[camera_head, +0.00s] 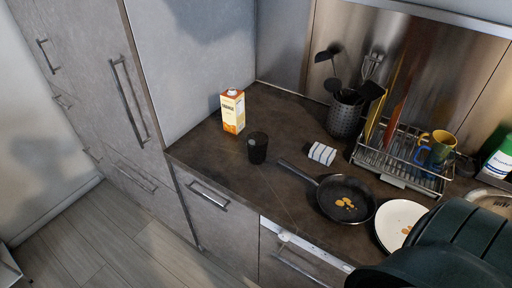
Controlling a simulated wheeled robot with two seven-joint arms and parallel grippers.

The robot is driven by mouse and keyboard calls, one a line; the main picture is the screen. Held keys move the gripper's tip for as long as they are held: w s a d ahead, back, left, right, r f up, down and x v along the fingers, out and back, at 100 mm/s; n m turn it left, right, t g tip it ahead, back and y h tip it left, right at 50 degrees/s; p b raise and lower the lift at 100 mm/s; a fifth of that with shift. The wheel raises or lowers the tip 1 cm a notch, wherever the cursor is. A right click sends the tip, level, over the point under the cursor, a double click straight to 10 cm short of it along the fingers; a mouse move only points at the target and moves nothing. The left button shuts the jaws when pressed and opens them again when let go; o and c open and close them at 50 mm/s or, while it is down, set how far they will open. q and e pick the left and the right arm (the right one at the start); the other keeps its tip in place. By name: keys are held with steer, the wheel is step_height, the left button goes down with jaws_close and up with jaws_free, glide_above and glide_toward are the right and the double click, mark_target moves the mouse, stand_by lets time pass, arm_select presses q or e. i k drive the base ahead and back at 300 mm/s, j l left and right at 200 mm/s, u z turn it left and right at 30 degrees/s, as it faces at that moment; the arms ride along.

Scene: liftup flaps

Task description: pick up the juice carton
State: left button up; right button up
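The juice carton (233,111) is orange and white with a white cap. It stands upright on the dark countertop, near the left end and close to the grey tall cabinet side. Neither of my grippers shows in this view. A dark rounded shape at the bottom right looks like part of my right arm, and no fingers can be seen on it.
A black cup (257,148) stands just right of the carton. The counter's front left is clear.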

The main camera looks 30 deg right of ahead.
mark_target(233, 100)
steer(key=z, duration=0.4)
steer(key=i+j+z, duration=0.15)
steer(key=z, duration=0.3)
steer(key=i+j+z, duration=0.1)
steer(key=j+z, duration=0.45)
steer(key=z, duration=0.3)
steer(key=j+z, duration=0.3)
steer(key=j, duration=0.75)
steer(key=j+z, duration=0.3)
steer(key=j, duration=1.3)
steer(key=k+j, duration=0.1)
steer(key=j, duration=0.45)
